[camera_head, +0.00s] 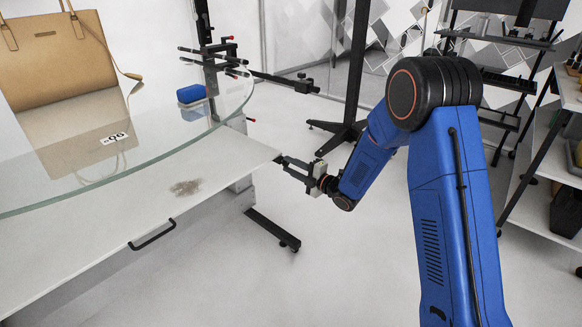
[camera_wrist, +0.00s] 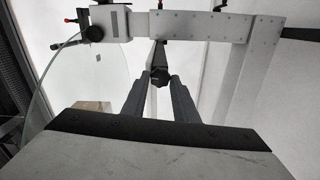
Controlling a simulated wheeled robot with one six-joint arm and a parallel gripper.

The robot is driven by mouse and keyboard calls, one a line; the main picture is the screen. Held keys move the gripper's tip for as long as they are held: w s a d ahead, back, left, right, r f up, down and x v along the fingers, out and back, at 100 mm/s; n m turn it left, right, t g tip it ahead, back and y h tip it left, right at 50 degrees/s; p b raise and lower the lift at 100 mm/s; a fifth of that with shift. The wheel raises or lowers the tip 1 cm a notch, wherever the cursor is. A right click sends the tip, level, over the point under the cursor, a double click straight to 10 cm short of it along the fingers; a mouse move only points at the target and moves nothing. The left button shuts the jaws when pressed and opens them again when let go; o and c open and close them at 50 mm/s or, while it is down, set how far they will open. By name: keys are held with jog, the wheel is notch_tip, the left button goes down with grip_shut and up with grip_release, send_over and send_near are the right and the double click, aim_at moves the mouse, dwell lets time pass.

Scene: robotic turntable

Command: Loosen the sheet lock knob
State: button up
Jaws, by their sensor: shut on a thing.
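The sheet lock knob (camera_wrist: 160,77) is a small black lobed knob in the middle of the wrist view, at the end of a dark bar below a grey metal beam. My gripper (camera_wrist: 158,84) has its two dark fingers on either side of the knob and is shut on it. In the head view, my gripper (camera_head: 281,161) is at the right corner of the white table, just under its edge. The knob is too small and hidden to make out there.
The white table (camera_head: 215,167) carries a glass turntable (camera_head: 60,195) with a tan handbag (camera_head: 62,62). A blue block (camera_head: 190,93) and black stand arms (camera_head: 215,47) are behind. The grey beam (camera_wrist: 190,25) crosses above my fingers. Shelves (camera_head: 560,160) stand at right.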

jog(key=shift+f+n, duration=0.1)
jog(key=shift+n, duration=1.5)
jog(key=o, duration=1)
jog(key=v, duration=1.7)
jog(key=shift+s+d, duration=0.2)
